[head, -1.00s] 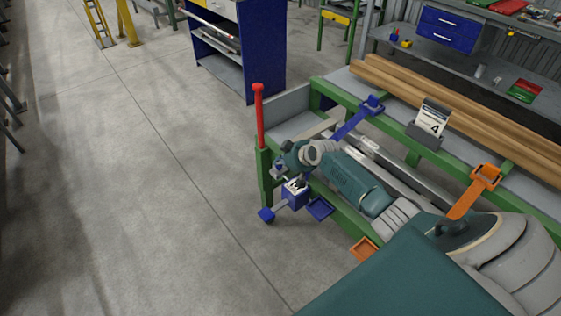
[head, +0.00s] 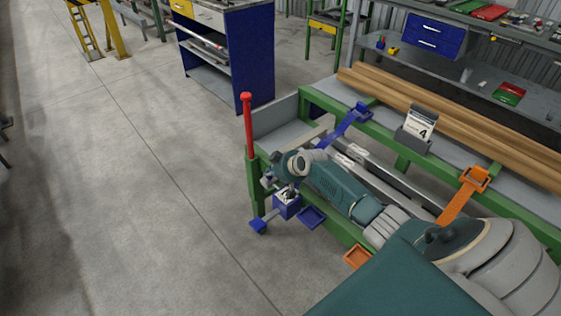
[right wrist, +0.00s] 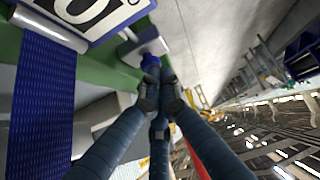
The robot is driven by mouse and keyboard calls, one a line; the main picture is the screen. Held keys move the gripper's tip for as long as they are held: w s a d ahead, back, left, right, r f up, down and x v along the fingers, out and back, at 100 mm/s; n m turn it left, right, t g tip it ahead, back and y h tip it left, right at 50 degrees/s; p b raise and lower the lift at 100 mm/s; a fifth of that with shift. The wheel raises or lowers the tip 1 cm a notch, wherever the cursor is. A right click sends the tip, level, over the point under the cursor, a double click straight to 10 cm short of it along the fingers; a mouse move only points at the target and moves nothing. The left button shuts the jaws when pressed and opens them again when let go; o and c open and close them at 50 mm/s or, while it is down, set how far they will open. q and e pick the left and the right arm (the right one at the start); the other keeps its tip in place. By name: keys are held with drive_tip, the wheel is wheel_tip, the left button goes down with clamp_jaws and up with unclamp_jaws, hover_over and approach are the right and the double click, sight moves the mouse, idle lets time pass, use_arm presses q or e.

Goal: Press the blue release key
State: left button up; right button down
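A blue box (head: 287,206) sits on the green frame near its front left corner, below the red post, in the head view. A smaller blue block (head: 258,226) sticks out in front of it on a grey arm. I cannot tell which blue part is the release key. My right gripper (head: 287,190) is just above the blue box; contact is unclear. In the right wrist view its dark fingertips (right wrist: 160,95) are drawn together with nothing visible held. A small blue part (right wrist: 151,62) shows just beyond the tips, under a grey block. My left gripper is not in view.
A red post (head: 248,125) rises at the table corner. Wooden beams (head: 450,120) lie behind. The floor left is clear.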

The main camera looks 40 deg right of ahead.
sight(270, 177)
wheel_tip(270, 177, up, 3)
drive_tip(key=shift+w+p, duration=0.15)
drive_tip(key=shift+p, duration=0.55)
use_arm(q)
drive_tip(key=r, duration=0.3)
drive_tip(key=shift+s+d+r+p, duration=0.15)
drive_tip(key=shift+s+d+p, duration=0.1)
drive_tip(key=shift+p, duration=0.1)
use_arm(e)
drive_tip(key=v, duration=1)
drive_tip(key=shift+d, duration=0.15)
